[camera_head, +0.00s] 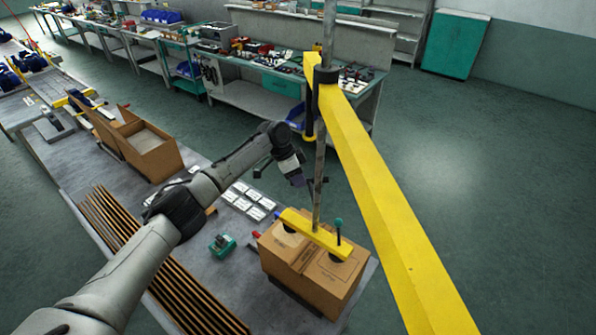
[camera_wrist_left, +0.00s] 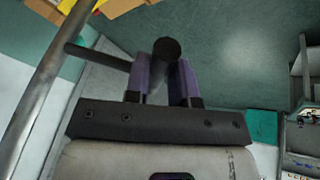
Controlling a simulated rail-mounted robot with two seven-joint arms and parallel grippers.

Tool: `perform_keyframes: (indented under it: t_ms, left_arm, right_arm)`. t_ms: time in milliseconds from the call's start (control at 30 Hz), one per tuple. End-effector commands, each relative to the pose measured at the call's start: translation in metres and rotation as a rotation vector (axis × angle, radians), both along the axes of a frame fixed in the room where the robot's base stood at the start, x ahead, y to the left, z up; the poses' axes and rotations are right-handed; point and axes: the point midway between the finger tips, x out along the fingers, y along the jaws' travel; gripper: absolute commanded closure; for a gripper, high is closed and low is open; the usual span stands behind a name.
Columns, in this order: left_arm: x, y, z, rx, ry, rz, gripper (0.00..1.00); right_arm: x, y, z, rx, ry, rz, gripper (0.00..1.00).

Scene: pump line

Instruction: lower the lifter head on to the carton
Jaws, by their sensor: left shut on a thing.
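The lifter head, a yellow bar (camera_head: 315,235) with dark suction cups, hangs at the foot of a grey vertical pole (camera_head: 320,150). It is over the top of the closed brown carton (camera_head: 305,277), with the cups at or very near the lid; I cannot tell whether they press on it. My left gripper (camera_head: 300,180) is beside the pole, above the carton. In the left wrist view its purple fingers (camera_wrist_left: 168,82) are shut on a dark handle (camera_wrist_left: 167,50) that joins the pole (camera_wrist_left: 45,85). My right gripper is not in view.
A yellow boom (camera_head: 375,180) crosses on the right. The bench (camera_head: 215,285) holds a small green device (camera_head: 222,246), white cards (camera_head: 250,200), brown slats (camera_head: 150,260) and an open carton (camera_head: 145,150). Open floor (camera_head: 490,190) lies to the right.

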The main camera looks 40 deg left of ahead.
Motion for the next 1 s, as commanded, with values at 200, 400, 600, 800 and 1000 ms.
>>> perform_keyframes:
  t_ms: [200,400,600,800,1000]
  left_arm:
    - [-0.001,0.001,-0.041,0.003,0.007,0.004,1.00]
    - [-0.001,0.001,-0.042,0.004,0.007,0.004,1.00]
    - [-0.001,0.001,-0.042,0.004,0.008,0.003,0.72]
    - [-0.001,0.001,-0.041,0.003,0.005,0.003,0.53]
    - [-0.001,0.001,-0.041,0.003,0.004,0.002,0.52]
  right_arm:
    - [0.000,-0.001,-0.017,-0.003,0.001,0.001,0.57]
    - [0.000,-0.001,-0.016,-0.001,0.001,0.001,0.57]
    - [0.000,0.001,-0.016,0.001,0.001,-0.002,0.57]
    - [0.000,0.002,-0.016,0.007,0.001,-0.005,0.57]
    - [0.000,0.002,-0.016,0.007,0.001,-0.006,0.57]
